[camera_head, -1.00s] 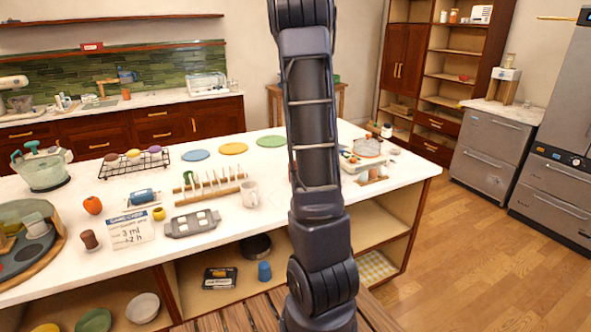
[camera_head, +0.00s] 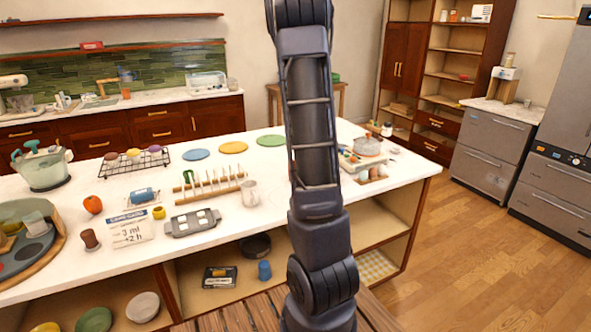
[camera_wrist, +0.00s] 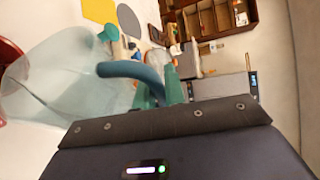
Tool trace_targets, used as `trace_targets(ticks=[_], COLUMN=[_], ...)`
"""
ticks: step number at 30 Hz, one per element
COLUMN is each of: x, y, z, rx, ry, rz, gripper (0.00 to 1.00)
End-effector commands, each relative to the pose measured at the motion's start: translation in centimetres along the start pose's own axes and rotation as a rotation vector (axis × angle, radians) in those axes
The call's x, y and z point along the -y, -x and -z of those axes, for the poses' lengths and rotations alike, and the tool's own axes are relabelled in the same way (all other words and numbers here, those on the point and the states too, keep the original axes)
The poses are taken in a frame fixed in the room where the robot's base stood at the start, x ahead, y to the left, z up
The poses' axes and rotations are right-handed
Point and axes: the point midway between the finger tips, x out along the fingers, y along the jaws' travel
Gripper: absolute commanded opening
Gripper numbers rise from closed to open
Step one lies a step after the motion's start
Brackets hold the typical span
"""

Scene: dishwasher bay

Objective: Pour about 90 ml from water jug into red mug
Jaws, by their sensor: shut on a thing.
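The water jug (camera_wrist: 60,90) is clear and pale, with a blue-teal handle (camera_wrist: 125,69); it fills the left of the wrist view. My gripper (camera_wrist: 157,88) is shut on this handle, with its green fingertips on either side. The wrist view is rolled, so I cannot tell exactly how far the jug is tilted. The red mug (camera_wrist: 7,62) shows only as a red edge at the far left, beside the jug's wide end. Any water stream or level is not clear. In the head view my arm hides the jug, mug and gripper.
The white counter (camera_head: 300,226) holds a wooden rack (camera_head: 210,187), a pale mug (camera_head: 249,191), a grey tray (camera_head: 192,222) and a black wire rack (camera_head: 122,162). A round turntable (camera_head: 52,262) stands at the left. Several items stand at the counter's right end. The wooden floor right is clear.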

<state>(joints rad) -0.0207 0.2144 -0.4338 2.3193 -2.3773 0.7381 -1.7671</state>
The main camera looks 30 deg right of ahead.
Motion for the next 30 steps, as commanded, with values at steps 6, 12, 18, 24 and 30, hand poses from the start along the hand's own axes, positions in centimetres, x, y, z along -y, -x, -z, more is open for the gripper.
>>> trace_targets(ticks=[6, 12, 18, 24, 30], x=[0.1, -0.1, -1.1, -1.4, -1.6], y=[0.1, -0.4, -1.5, -2.2, -2.5], z=[-0.4, 0.9, 3.0, 4.3, 5.1], rx=[-0.002, 0.005, 0.035, 0.067, 0.092], ry=[0.015, -0.034, -0.167, -0.308, -0.414], rz=[0.007, -0.012, -0.068, -0.125, -0.170], gripper=[0.00, 0.00, 0.00, 0.00, 0.00])
